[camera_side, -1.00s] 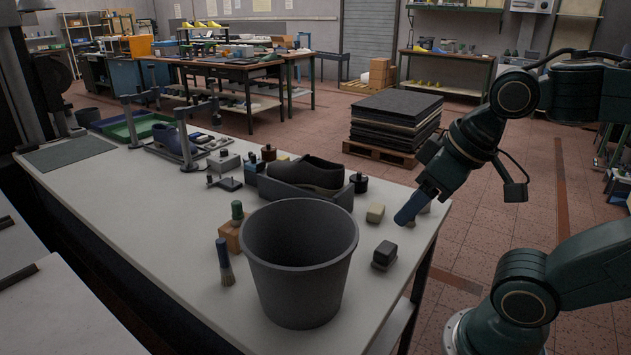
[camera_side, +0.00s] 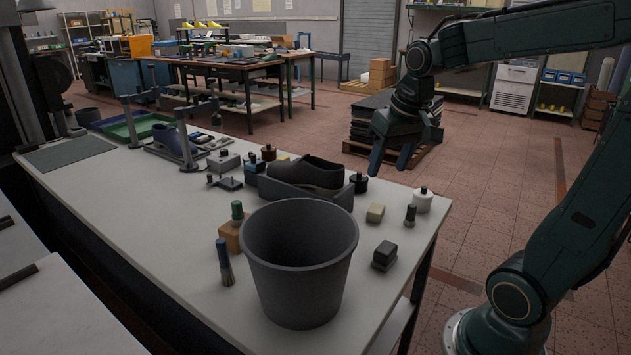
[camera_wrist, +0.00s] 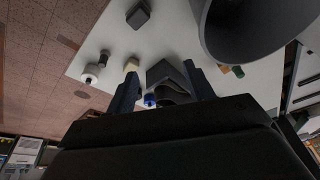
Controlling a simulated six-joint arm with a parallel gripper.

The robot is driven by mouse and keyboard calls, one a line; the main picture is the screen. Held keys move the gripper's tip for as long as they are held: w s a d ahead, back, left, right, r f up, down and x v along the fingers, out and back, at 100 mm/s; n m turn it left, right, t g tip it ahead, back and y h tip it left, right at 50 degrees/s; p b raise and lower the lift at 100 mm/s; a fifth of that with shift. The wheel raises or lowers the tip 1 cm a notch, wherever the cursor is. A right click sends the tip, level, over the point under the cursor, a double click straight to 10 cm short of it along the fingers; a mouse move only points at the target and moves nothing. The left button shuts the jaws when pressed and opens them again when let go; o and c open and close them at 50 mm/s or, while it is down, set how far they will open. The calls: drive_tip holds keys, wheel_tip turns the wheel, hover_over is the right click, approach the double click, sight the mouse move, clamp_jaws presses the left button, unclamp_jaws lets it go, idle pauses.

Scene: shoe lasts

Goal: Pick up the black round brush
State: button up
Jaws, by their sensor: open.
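A small upright brush with a black top and a paler round lower part, which looks like the black round brush (camera_side: 410,216), stands near the table's right edge. It also shows in the wrist view (camera_wrist: 103,59), outside the fingers, to their left. My gripper (camera_side: 389,168) is open and empty, pointing down above the table's far right side, up and back from the brush. In the wrist view, my gripper (camera_wrist: 162,70) has its fingers apart, with the dark shoe holder in the background between them.
A white jar (camera_side: 423,200), a cream block (camera_side: 375,212) and a dark block (camera_side: 384,256) stand around the brush. A dark shoe (camera_side: 308,172) sits in a grey holder. A large grey bucket (camera_side: 300,285) stands in front, with a blue-handled brush (camera_side: 225,262) beside it.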

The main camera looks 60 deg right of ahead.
drive_tip(key=w+d+f+m+g, duration=0.1)
drive_tip(key=d+f+m, duration=0.1)
drive_tip(key=d, duration=0.4)
drive_tip(key=w+d+f+m+g, duration=0.1)
drive_tip(key=w+d+f+m, duration=0.1)
drive_tip(key=d, duration=0.3)
drive_tip(key=m+g+y, duration=0.1)
drive_tip(key=m, duration=0.3)
hover_over(412, 205)
wheel_tip(412, 205, down, 7)
drive_tip(key=shift+s, duration=0.2)
drive_tip(key=shift+a+f, duration=0.1)
drive_tip(key=shift+f, duration=4.2)
drive_tip(key=shift+f, duration=0.1)
drive_tip(key=shift+w+f, duration=0.1)
drive_tip(key=shift+f, duration=2.4)
drive_tip(key=shift+c, duration=0.2)
drive_tip(key=c, duration=1)
